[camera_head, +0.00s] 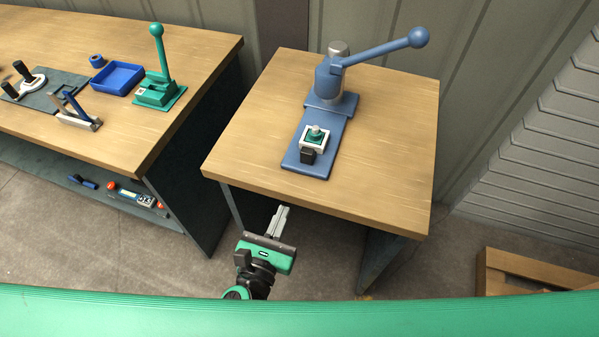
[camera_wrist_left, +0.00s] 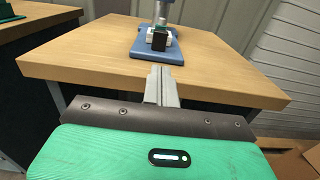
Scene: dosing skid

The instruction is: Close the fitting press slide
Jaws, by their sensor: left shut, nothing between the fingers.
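The fitting press (camera_head: 329,84) is blue and stands on a small wooden table, its lever with a ball end raised to the right. Its slide (camera_head: 313,138) is a white square block with a green and metal piece on top and a black handle (camera_head: 308,156) at the front. The slide sits toward the front of the blue base plate (camera_head: 305,170), out from under the press column. The handle also shows in the left wrist view (camera_wrist_left: 159,41). My left gripper (camera_head: 284,209) is shut and empty, in front of the table's near edge, apart from the slide. My right gripper is not in view.
The small table's top (camera_head: 400,130) is clear around the press. A longer workbench (camera_head: 120,40) at left holds a green press (camera_head: 159,80), a blue tray (camera_head: 117,78) and other tools. A wooden pallet or crate (camera_head: 520,272) lies on the floor at right.

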